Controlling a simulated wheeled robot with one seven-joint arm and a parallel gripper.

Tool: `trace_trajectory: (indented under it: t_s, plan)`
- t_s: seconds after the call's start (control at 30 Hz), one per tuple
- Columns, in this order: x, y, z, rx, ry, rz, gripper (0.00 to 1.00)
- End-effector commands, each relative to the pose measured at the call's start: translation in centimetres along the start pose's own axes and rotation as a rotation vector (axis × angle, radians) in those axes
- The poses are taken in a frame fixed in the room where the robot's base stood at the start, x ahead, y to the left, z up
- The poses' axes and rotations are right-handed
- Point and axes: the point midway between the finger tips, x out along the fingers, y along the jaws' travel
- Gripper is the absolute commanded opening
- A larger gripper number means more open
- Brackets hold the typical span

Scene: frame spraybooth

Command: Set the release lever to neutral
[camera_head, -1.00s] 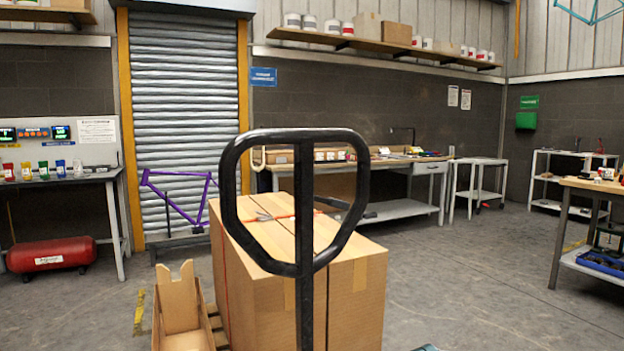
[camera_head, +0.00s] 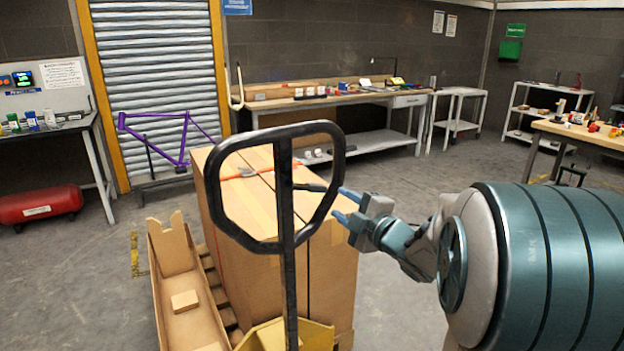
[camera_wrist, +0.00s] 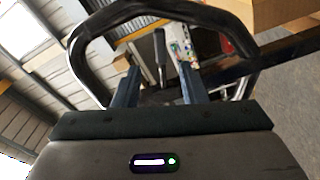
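The release lever (camera_head: 313,187) is a short dark bar inside the black loop handle (camera_head: 336,180) of a pallet truck, sticking out to the right from the upright shaft. My gripper (camera_head: 346,205) is just right of the handle loop, with its two blue fingertips parted and pointing left toward the lever. In the wrist view the dark lever (camera_wrist: 160,50) shows between the two open fingers of my gripper (camera_wrist: 160,74), with the handle loop (camera_wrist: 82,50) arching around it. The fingers appear empty; contact with the lever cannot be told.
A large cardboard box (camera_head: 327,265) stands just behind the handle. An open cardboard tray (camera_head: 178,305) with a small block lies at its left. A purple bike frame (camera_head: 165,140) stands before the roller shutter. Open floor (camera_head: 400,290) lies to the right.

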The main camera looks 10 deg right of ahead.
Motion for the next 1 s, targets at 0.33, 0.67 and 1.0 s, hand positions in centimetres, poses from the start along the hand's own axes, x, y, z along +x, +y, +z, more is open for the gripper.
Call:
trace_trajectory:
  t_s: [0.33,0.67,1.0]
  plan:
    - [7.4,-0.1,-0.1,0.003,0.002,-0.002,0.38]
    - [11.9,0.0,0.0,0.002,-0.002,0.0,0.38]
    - [12.4,-0.1,0.0,0.003,-0.003,0.001,0.38]
